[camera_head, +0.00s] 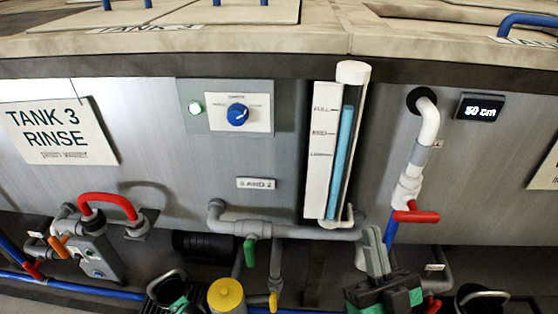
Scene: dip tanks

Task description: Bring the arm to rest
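My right gripper (374,236) comes up from the bottom edge, right of centre, with grey fingers above a black body with green patches. Its fingers lie close together and hold nothing that I can see. It is in front of the grey pipework below the level gauge (348,145); whether it touches the pipe I cannot tell. My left gripper cannot be made out; a small black and green part shows at the bottom edge, left of centre.
The tank front has a sign reading TANK 3 RINSE (58,131), a blue knob (238,114) and a 50 cm display (479,108). Below are a red hose (108,199), a red-handled valve (415,216), a green-handled valve (249,254) and a yellow cap (227,295).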

